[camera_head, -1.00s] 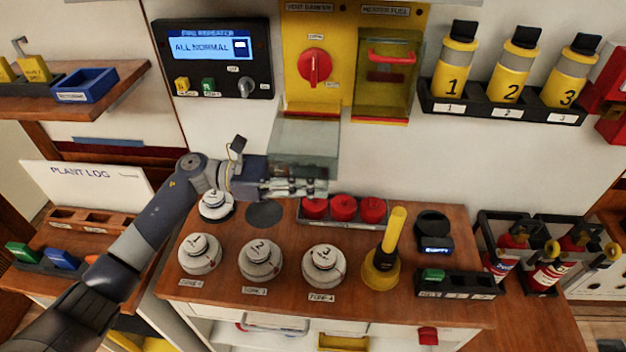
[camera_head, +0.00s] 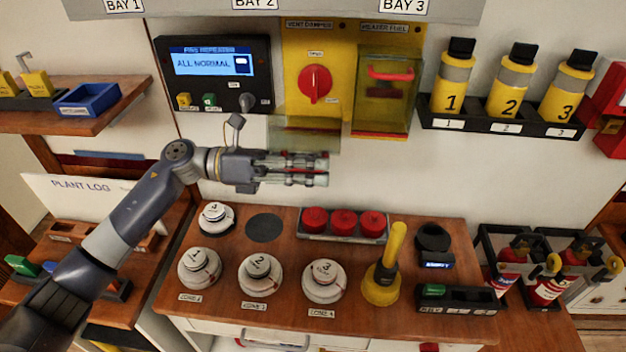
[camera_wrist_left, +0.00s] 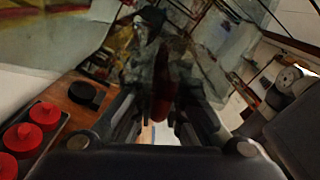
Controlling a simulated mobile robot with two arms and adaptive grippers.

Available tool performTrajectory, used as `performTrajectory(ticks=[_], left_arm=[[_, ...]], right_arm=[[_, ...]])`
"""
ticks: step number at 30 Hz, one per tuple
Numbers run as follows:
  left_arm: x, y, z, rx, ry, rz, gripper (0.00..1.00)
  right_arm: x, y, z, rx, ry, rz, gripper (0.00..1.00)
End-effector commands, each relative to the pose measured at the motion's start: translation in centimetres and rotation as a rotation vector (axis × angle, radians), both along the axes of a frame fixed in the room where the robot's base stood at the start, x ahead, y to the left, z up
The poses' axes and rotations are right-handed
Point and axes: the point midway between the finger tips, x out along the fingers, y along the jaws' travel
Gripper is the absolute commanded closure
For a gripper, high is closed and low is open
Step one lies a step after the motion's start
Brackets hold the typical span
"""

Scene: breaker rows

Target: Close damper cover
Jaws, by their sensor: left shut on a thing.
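The damper cover (camera_head: 303,136) is a clear, tinted flap at the lower edge of the yellow vent damper panel (camera_head: 292,78). It is swung down and out from the panel, leaving the red damper knob (camera_head: 314,83) uncovered. My left gripper (camera_head: 322,168) is shut on the cover's outer edge, below and in front of the panel. In the left wrist view the fingers (camera_wrist_left: 160,118) have a dark, see-through, reddish shape between them, too blurred to make out exactly. My right gripper is not in view.
Right of the panel is the heater fuel cover (camera_head: 384,92), standing closed. The fire repeater (camera_head: 213,74) is to the left. Below, the wooden bench (camera_head: 225,300) carries several white detectors, red caps (camera_head: 343,222) and a yellow-handled tool (camera_head: 389,260). Yellow bottles stand at right.

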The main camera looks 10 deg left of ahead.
Motion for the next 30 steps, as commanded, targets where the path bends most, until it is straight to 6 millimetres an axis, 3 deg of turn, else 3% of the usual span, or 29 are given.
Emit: performTrajectory(ticks=[20, 21, 23, 30], left_arm=[[0.3, 0.1, 1.0, 0.003, 0.004, 0.003, 1.0], [0.2, 0.1, 1.0, 0.002, 0.004, 0.002, 0.86], [0.2, 0.1, 1.0, 0.002, 0.003, 0.002, 0.72], [0.2, 0.0, 1.1, 0.001, 0.0, 0.0, 0.7]], right_arm=[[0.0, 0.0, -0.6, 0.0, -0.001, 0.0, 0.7], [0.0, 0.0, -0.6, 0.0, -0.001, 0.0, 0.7], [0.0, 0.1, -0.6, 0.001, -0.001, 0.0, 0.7], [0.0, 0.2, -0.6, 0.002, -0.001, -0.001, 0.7]])
